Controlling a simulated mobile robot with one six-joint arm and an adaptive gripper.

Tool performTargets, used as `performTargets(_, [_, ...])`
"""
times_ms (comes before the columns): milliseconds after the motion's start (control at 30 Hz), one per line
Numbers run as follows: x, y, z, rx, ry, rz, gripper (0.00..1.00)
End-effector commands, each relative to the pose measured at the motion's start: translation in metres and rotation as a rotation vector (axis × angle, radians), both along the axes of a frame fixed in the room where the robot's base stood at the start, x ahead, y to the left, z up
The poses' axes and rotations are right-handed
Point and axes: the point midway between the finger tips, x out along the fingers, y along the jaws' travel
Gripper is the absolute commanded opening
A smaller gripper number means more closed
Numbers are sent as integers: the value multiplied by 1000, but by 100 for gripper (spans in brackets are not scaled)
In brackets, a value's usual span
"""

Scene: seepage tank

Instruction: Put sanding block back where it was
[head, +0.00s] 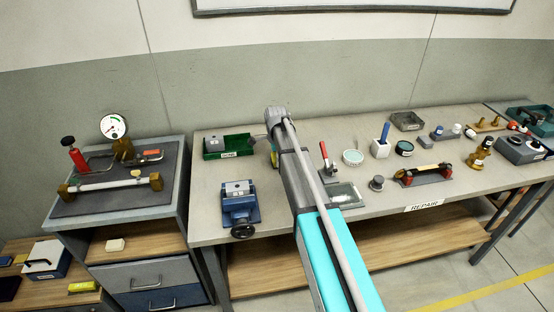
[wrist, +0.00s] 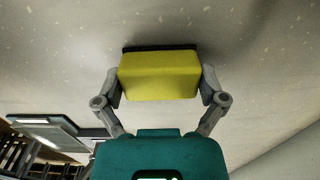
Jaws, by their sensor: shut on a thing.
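The sanding block (wrist: 159,76) is a yellow block with a dark strip along its far edge. In the wrist view my gripper (wrist: 160,84) is shut on it, one finger against each short side. The block is over the pale speckled bench top (wrist: 60,65); I cannot tell whether it touches the surface. In the head view my arm reaches over the bench (head: 225,180) to its back left part. The arm hides most of the gripper there; only a small yellow and teal patch shows beside it.
A green bin (head: 228,147) stands left of my arm, with a blue vise (head: 240,210) in front. Bare bench lies between the bin and vise.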

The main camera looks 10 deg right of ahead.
Motion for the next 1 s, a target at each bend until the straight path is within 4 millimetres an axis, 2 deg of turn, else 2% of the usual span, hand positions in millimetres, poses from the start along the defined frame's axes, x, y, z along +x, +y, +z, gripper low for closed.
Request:
performTargets(133, [0,0,-4,0,0,0,52])
performTargets(167, [0,0,-4,0,0,0,92])
performTargets(200, [0,0,-3,0,0,0,100])
performTargets(667, [0,0,-2,0,0,0,100])
performTargets(1000, [0,0,13,0,0,0,100])
